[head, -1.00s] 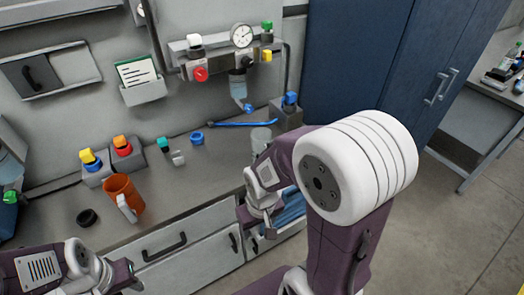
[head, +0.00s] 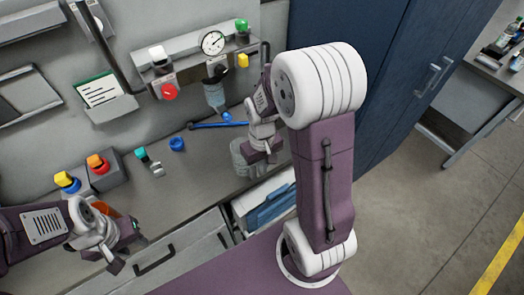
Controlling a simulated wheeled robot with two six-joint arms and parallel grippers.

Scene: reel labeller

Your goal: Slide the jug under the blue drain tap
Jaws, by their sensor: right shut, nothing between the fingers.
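An orange jug (head: 104,211) stands on the counter at the left, mostly hidden behind my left gripper (head: 126,248). Its pale handle cannot be made out. The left fingers look apart, near the jug's front right side; I see nothing between them. The blue drain tap (head: 228,117) hangs below the clear filter bowl (head: 215,95) on the wall panel. My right gripper (head: 262,155) is shut and empty, at the right of the counter below the tap. It overlaps a clear vessel (head: 241,162) in the picture; I cannot tell whether they touch.
A blue wrench-like bar (head: 203,126) and a blue cap (head: 177,144) lie on the counter. Teal (head: 146,158), yellow-topped (head: 67,182) and orange-topped (head: 98,163) items stand left. An open drawer (head: 262,200) holds blue items. The mid-counter has free room.

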